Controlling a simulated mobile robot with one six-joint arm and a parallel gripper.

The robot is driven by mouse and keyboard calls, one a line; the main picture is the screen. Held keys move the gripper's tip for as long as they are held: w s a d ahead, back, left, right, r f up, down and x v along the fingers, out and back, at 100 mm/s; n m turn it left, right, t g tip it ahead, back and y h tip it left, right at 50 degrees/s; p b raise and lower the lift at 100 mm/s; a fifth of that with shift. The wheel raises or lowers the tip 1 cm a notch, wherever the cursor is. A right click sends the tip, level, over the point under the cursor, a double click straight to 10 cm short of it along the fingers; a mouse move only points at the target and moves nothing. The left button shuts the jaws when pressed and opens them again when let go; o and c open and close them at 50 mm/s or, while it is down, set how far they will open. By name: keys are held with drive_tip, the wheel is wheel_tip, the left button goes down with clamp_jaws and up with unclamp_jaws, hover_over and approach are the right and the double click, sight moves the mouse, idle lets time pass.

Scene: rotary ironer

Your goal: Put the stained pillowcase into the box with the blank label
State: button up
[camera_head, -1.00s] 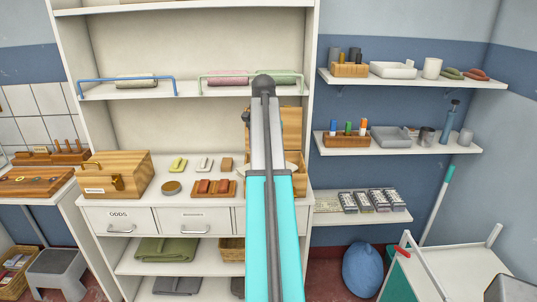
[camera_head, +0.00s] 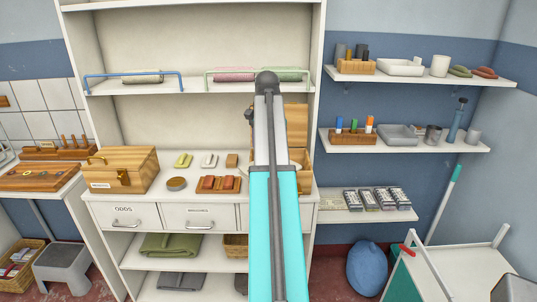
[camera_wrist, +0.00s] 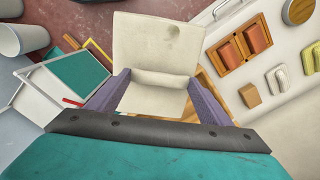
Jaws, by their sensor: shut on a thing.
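The stained pillowcase (camera_wrist: 155,45) is a cream cloth with a grey-brown stain near its top edge in the wrist view. My gripper (camera_wrist: 158,92) is shut on it between two purple fingers, and the cloth is folded there. Wood also shows behind the cloth in the wrist view. A closed wooden box (camera_head: 122,160) stands at the counter's left; its label is too small to read.
The counter holds a tray with two red-brown blocks (camera_head: 219,184), a round tin (camera_head: 176,184) and small bars. Drawers (camera_head: 196,217) lie below, one marked ODDS. Wall shelves (camera_head: 405,143) are at right. A blue sack (camera_head: 367,268) and white-framed cart (camera_head: 450,262) stand on the floor.

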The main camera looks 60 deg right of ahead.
drive_tip(key=w+a+f+n, duration=0.3)
drive_tip(key=w+a, duration=0.6)
drive_tip(key=a, duration=0.3)
drive_tip(key=w+a+f+n, duration=0.3)
drive_tip(key=w+a, duration=0.6)
drive_tip(key=a, duration=0.4)
drive_tip(key=w+a+f+n, duration=0.1)
drive_tip(key=a+f+n, duration=0.1)
drive_tip(key=a, duration=0.7)
drive_tip(key=w+a+f+n, duration=0.1)
drive_tip(key=a+f+n, duration=0.2)
drive_tip(key=a, duration=0.7)
drive_tip(key=w+a+f+n, duration=0.1)
drive_tip(key=a+f+n, duration=0.2)
drive_tip(key=a, duration=0.7)
drive_tip(key=shift+w+f, duration=0.25)
drive_tip(key=shift+f, duration=0.6)
drive_tip(key=shift+s, duration=0.1)
